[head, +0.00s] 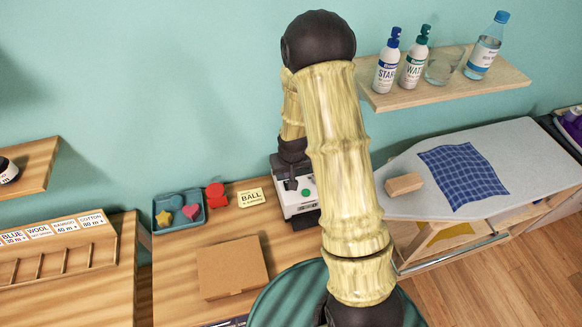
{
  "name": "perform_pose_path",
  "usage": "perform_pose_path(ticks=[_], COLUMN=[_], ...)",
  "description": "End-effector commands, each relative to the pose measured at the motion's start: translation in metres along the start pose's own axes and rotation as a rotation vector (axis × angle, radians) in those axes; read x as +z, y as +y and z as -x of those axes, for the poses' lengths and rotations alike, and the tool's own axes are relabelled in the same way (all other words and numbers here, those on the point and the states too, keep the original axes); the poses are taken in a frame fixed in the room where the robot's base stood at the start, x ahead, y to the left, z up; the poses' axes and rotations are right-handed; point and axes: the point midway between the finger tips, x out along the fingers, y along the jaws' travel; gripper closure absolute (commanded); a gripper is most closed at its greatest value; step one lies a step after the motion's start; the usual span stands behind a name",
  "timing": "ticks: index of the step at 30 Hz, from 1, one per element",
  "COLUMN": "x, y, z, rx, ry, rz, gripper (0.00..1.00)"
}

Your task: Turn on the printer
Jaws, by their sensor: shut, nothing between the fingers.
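The printer (298,211) is a small white and dark machine on the wooden table at the middle, partly hidden behind my arm. A round green spot, perhaps a button or light, shows on its top. My gripper (291,185) is dark and points down at the printer's top, just left of the green spot. It is shut and holds nothing. I cannot tell whether its tips touch the printer.
A cardboard box (232,267), a teal tray (180,228) of shapes, a red figure (216,195) and a "BALL" card (251,198) lie left of the printer. An ironing board (500,150) with blue cloth (463,175) stands right. A shelf (440,91) holds bottles.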

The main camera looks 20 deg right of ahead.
Motion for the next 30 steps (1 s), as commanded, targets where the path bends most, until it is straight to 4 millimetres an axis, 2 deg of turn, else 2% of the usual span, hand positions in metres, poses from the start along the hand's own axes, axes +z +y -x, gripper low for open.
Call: perform_pose_path(ticks=[16, 21, 30], x=[0.013, 0.015, 0.015], y=[-0.003, -0.003, -0.002], z=[0.062, 0.070, 0.070], rx=[-0.002, -0.001, -0.001], ry=[0.003, 0.001, 0.000], rz=[0.006, 0.005, 0.004], gripper=[1.00, 1.00, 1.00])
